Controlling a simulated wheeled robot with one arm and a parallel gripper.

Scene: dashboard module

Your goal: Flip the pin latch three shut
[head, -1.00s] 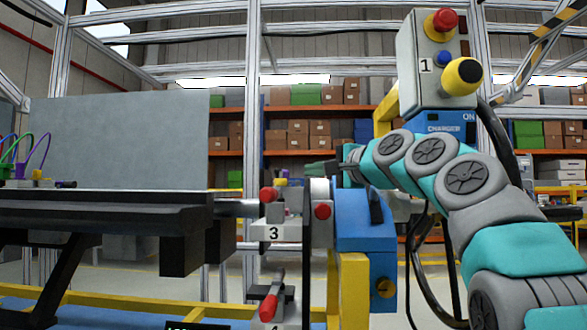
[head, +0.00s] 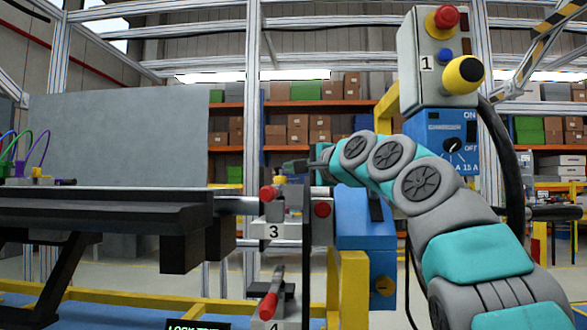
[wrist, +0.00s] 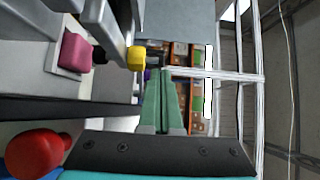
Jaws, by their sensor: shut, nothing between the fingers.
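Pin latch three is the grey unit above the white "3" label (head: 273,231) in the head view, at the right end of the black dashboard beam. It has a red knob (head: 268,193) at its upper left, and another red knob (head: 322,209) sits to its right. My gripper (head: 290,165) is just above and behind the latch, pointing left, apart from the red knobs as far as I can tell. In the wrist view my gripper (wrist: 165,85) shows two green fingers together and empty. A red knob (wrist: 38,155) is at the lower left there, beside the gripper.
Latch four (head: 270,300) with its red handle sits below. The black beam (head: 110,208) runs left. A blue block (head: 365,225) on a yellow post stands right. The control box (head: 437,60) hangs above my arm. A yellow knob (wrist: 136,58) is left of my fingertips.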

